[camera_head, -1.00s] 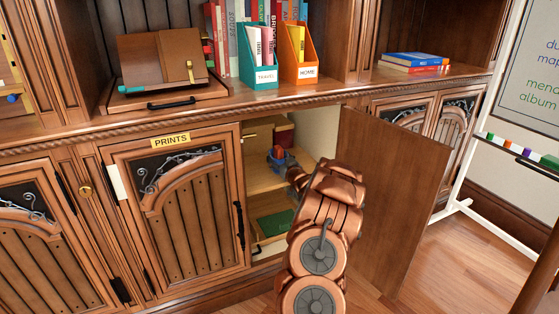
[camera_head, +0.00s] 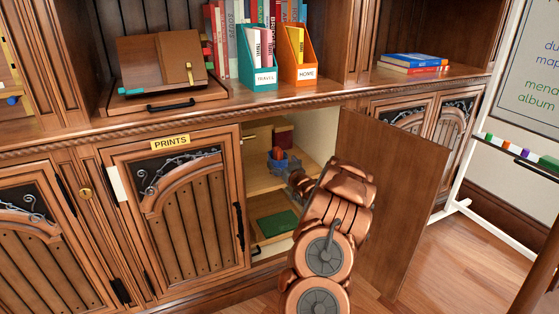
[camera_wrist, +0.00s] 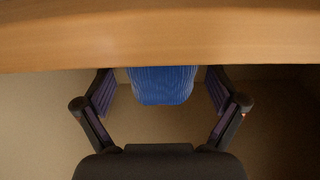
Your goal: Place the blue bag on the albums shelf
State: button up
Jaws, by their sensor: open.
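The blue bag (camera_head: 291,161) sits inside the open cabinet, over the upper inner shelf (camera_head: 262,181), with a small reddish thing (camera_head: 277,153) at its top left. In the wrist view the bag (camera_wrist: 163,86) is ribbed blue, and a wooden board (camera_wrist: 160,40) cuts off its upper part. My gripper (camera_head: 298,178) is at the cabinet opening, just right of and below the bag. In the wrist view my gripper (camera_wrist: 161,92) is open, with one finger on each side of the bag and gaps visible. No label marks which shelf is for albums.
The cabinet door (camera_head: 385,200) stands open to the right of my arm. A dark red box (camera_head: 284,137) is at the back of the upper inner shelf. A green flat thing (camera_head: 277,224) lies on the lower shelf. The closed PRINTS door (camera_head: 180,215) is to the left.

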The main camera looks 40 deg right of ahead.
jog(key=p+v, duration=0.2)
jog(key=v, duration=0.7)
jog(key=shift+s+a, duration=0.2)
dwell(0.4)
